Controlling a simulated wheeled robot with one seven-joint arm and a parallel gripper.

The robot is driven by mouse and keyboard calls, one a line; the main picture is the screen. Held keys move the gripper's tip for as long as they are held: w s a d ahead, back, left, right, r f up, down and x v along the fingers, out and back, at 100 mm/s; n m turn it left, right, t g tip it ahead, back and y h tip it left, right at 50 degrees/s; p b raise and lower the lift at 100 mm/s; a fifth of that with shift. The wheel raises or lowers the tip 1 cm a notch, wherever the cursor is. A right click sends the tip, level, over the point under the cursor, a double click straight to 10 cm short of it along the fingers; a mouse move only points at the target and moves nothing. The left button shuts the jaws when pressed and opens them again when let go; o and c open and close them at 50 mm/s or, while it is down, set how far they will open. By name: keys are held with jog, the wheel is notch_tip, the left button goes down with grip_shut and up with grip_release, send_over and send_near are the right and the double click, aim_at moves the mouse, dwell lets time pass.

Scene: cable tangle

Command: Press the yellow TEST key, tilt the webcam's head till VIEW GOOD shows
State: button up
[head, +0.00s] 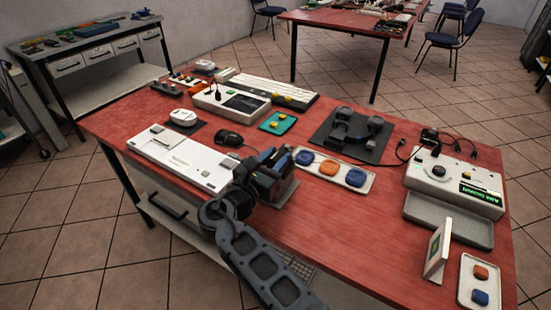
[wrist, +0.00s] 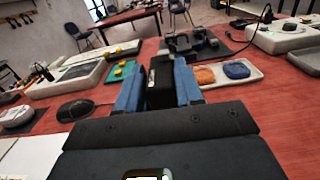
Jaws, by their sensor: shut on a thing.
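My gripper (head: 268,172) is at the front edge of the red table, its blue fingers shut on the dark webcam head. In the wrist view the black webcam head (wrist: 160,82) stands upright between the two blue fingers. The webcam's grey base (head: 286,190) shows beside the gripper in the head view; much of the webcam is hidden by it. A pale control box (head: 425,178) on the right has a black knob and a dark display (head: 481,194) with green lettering, too small to read surely. I cannot pick out the TEST key with certainty.
A tray with orange and blue pieces (head: 330,168) lies just right of the gripper. A black mouse (head: 229,138) and a white panel (head: 178,160) are to the left. A small upright frame (head: 438,248) stands front right. Bare table lies in front of the tray.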

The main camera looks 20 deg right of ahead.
jog(key=shift+s+m, duration=0.1)
jog(key=shift+m, duration=0.5)
jog(key=o, duration=1)
jog(key=b+v, duration=0.1)
jog(key=v, duration=0.6)
jog(key=shift+s+a, duration=0.25)
jog(key=shift+a, duration=0.05)
